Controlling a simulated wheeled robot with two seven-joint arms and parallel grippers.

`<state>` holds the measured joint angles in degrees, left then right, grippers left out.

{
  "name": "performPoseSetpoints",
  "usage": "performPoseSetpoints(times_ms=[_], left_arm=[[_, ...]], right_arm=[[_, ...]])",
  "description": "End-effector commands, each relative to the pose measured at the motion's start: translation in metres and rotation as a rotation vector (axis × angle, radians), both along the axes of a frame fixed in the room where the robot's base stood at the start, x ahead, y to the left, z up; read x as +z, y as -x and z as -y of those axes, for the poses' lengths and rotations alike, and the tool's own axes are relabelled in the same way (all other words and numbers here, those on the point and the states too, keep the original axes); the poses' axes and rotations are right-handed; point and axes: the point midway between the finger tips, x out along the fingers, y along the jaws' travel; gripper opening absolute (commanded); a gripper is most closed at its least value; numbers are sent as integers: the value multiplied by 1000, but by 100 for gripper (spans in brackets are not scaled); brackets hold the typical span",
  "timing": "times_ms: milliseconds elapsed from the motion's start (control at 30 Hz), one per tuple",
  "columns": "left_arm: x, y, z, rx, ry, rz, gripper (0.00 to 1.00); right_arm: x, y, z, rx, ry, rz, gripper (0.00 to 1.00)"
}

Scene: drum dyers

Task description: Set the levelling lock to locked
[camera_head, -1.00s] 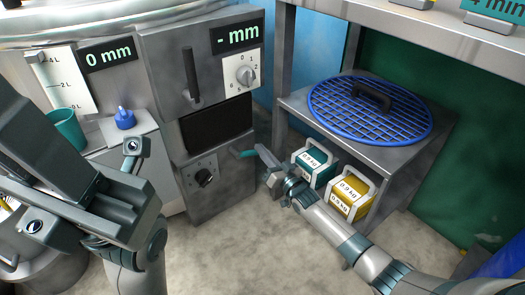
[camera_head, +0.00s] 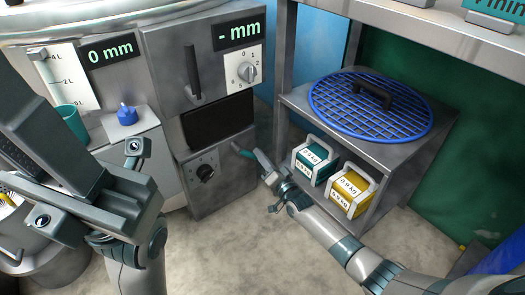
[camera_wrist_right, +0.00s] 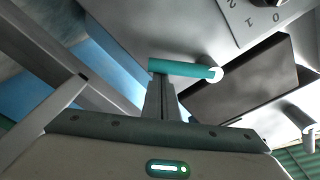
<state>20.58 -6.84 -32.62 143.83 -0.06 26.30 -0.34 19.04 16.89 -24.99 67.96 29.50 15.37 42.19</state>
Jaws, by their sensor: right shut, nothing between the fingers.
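A short teal lever (camera_head: 241,151), which I take to be the levelling lock, sticks out at the right edge of the grey machine's lower cabinet. In the head view it slants down to the right. In the right wrist view the teal lever (camera_wrist_right: 185,68) lies crosswise with a pale round end. My right gripper (camera_head: 259,155) is shut and empty at the lever's outer end. In the wrist view its fingertips (camera_wrist_right: 161,80) meet the lever's edge; contact is unclear. My left arm fills the left side; its fingers cannot be made out.
A dark knob (camera_head: 205,172) is on the lower cabinet, left of the lever. A shelf unit (camera_head: 285,112) stands right, with a blue grid (camera_head: 345,118) on top and a teal weight (camera_head: 315,158) and yellow weight (camera_head: 348,190) below. Floor in front is clear.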

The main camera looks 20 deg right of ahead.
Motion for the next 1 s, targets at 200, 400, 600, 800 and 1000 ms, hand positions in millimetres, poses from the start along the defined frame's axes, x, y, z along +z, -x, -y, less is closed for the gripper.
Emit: performPoseSetpoints(times_ms=[200,400,600,800,1000], left_arm=[[2,0,0,2,-1,-2,25],[3,-1,0,4,-1,-3,25],[3,-2,0,6,-3,-7,25],[2,-3,0,9,-5,-16,25],[0,-5,0,10,-7,-24,25]], right_arm=[[-13,4,-11,0,-196,-71,0],[-23,8,-22,0,-373,-137,0],[-30,12,-33,0,-533,-193,0],[-33,15,-41,0,-645,-233,0],[-35,16,-45,-1,-702,-254,0]])
